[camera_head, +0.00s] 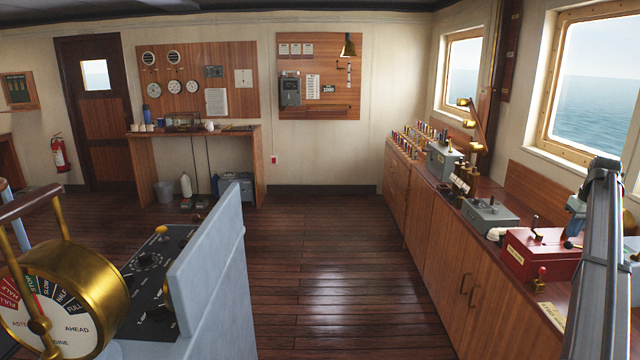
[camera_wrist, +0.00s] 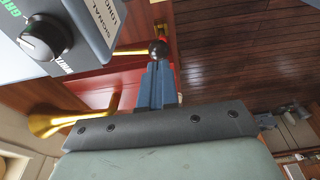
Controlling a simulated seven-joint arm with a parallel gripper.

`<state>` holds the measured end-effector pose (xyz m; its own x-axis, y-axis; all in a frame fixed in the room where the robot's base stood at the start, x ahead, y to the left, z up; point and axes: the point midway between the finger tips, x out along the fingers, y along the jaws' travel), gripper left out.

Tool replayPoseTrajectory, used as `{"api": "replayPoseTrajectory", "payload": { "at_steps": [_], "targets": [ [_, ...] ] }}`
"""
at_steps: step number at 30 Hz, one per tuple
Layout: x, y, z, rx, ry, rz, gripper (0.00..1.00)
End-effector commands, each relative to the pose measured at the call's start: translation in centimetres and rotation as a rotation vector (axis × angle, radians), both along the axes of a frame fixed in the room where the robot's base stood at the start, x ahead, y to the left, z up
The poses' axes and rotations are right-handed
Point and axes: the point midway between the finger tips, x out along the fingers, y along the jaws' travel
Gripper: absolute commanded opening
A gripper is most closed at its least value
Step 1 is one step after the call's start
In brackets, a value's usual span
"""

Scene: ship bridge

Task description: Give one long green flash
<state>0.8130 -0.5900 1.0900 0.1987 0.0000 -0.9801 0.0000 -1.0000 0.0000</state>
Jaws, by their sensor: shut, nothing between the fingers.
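My gripper (camera_wrist: 158,75) has blue fingers, shut and empty. In the wrist view its tips are right at a black ball knob (camera_wrist: 158,48) on a brass rod, over a red box. I cannot tell whether they touch the knob. A grey box (camera_wrist: 100,45) beside it carries a black rotary knob (camera_wrist: 45,38) between green letters, partly cut off, and the word WHITE. A white mark shows on the knob's left side. A label on that box reads SIGNAL and LONG, partly cut off. In the head view my gripper (camera_head: 574,222) is above the red box (camera_head: 540,256), partly behind my arm.
The wooden counter (camera_head: 450,215) under the windows also holds a grey lever box (camera_head: 490,213), another grey box (camera_head: 443,160) and rows of small coloured items. A brass horn-shaped part (camera_wrist: 45,124) is close to my gripper. A brass-rimmed engine telegraph (camera_head: 60,310) stands front left. The middle floor is clear.

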Motion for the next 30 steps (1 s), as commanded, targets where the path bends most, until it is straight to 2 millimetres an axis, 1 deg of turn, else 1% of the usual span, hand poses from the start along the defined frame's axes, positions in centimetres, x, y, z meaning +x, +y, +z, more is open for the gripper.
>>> {"api": "replayPoseTrajectory", "payload": {
  "at_steps": [11, 30],
  "targets": [
    [0.0, 0.0, -0.1, 0.0, 0.0, 0.0, 0.0],
    [0.0, 0.0, -1.6, 0.0, 0.0, 0.0, 0.0]
  ]
}}
